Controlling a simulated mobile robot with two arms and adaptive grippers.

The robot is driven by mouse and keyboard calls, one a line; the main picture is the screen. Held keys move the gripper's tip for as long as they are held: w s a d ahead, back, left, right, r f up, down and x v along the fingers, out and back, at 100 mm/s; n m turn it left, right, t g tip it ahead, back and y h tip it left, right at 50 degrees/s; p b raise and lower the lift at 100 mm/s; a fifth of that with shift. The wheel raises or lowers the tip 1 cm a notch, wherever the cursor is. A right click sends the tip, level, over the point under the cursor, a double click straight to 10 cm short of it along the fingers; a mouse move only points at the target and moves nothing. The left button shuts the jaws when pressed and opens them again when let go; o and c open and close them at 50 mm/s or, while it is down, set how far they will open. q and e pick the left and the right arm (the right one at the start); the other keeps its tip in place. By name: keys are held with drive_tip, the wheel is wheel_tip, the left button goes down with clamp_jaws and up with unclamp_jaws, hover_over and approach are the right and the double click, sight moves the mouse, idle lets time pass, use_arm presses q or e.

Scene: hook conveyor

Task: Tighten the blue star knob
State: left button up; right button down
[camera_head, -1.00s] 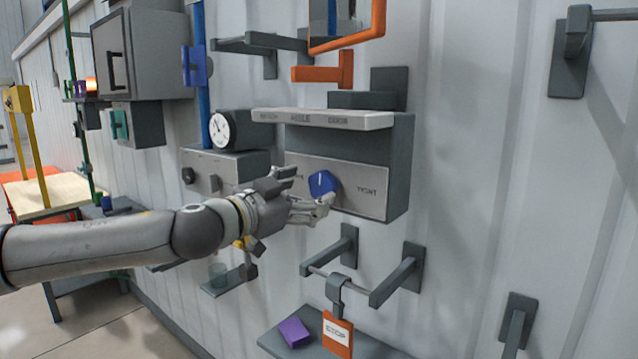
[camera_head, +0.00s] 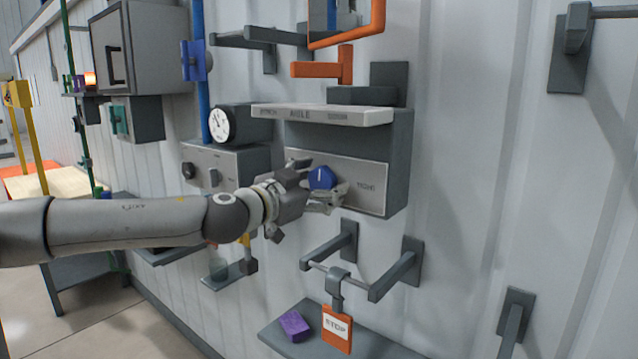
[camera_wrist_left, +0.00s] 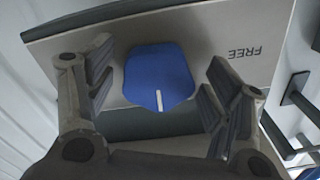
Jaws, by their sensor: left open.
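The blue star knob (camera_head: 321,178) sits on the light front plate (camera_head: 366,187) of a dark grey box on the wall. A short white line marks its face. In the left wrist view the knob (camera_wrist_left: 159,77) lies between the two fingers, with a gap on each side. My left gripper (camera_head: 320,184) is open around the knob, one finger above and one below it in the head view. In the wrist view my left gripper (camera_wrist_left: 152,85) does not touch the knob's sides. My right gripper is not in view.
A pale shelf (camera_head: 322,116) juts out just above the knob's plate. A gauge (camera_head: 237,123) and a smaller control box (camera_head: 225,170) stand to the left. Below are a bar rack (camera_head: 342,270) with an orange tag (camera_head: 337,329) and a shelf with a purple block (camera_head: 294,326).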

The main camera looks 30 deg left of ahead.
use_arm(q)
drive_tip(key=c, duration=1)
